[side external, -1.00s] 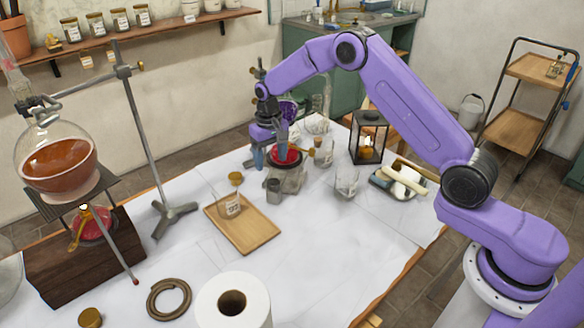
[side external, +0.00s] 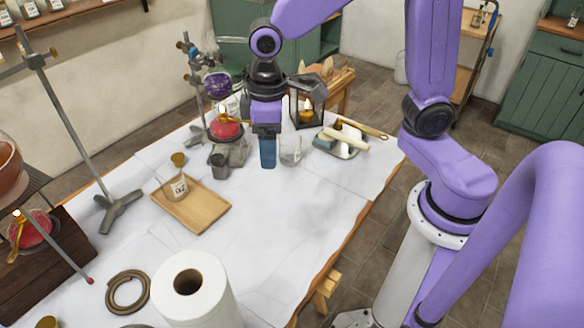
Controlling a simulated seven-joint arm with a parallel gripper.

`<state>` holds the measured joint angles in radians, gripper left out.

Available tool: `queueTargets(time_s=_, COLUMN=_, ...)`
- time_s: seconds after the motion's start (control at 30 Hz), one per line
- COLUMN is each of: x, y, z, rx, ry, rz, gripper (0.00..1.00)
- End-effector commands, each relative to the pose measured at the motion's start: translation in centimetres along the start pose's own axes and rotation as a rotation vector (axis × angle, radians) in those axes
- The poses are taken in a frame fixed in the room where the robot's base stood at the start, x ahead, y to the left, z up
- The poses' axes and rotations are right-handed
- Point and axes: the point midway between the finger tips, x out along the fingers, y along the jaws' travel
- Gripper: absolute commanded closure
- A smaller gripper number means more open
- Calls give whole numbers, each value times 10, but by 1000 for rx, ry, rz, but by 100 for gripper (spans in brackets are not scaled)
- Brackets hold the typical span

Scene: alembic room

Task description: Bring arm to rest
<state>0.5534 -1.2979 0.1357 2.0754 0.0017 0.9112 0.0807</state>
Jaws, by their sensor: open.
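My gripper (side external: 267,160) hangs over the far part of the white-covered table (side external: 300,210), fingers pointing down. It is open and nothing shows between its blue fingers; they overlap in this view. It stands between a red burner (side external: 225,130) on its left and a clear glass beaker (side external: 290,150) on its right. The burner sits under a round flask with purple contents (side external: 217,85), with a small flame at its top. I cannot tell how high the fingertips are above the table.
A black lantern (side external: 318,92) and a dish (side external: 344,152) with pale pieces stand to the right. A wooden tray (side external: 205,215) with a small jar, a paper roll (side external: 215,302) and a metal stand (side external: 118,208) are at left. The table's middle right is clear.

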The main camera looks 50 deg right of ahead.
Motion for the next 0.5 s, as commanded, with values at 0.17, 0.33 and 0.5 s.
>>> queueTargets(time_s=0.17, x=-10, y=-23, z=63, rx=-149, ry=7, rz=-3, gripper=31)
queueTargets(time_s=0.33, x=-12, y=-36, z=122, rx=-285, ry=9, rz=-6, gripper=31)
queueTargets(time_s=0.5, x=-10, y=-41, z=165, rx=-386, ry=11, rz=-8, gripper=31)
